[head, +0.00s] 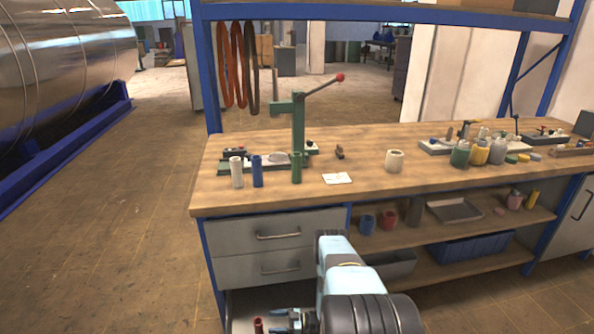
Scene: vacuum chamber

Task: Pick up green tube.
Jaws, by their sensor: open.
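The green tube (297,168) stands upright on the wooden workbench top (360,195), near its left front part. A blue tube (257,171) and a white tube (237,172) stand upright to its left. My gripper (285,319) is low at the bottom edge of the head view, below the bench top and in front of the drawers, well apart from the green tube. It is open; its fingers are small and partly cut off by the picture edge.
A green lever press (298,125) with a red knob stands close behind the green tube. A white card (337,178) lies to its right, and a cream roll (394,161) farther right. Bottles (478,152) crowd the right side. Drawers (278,235) and shelves lie under the top.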

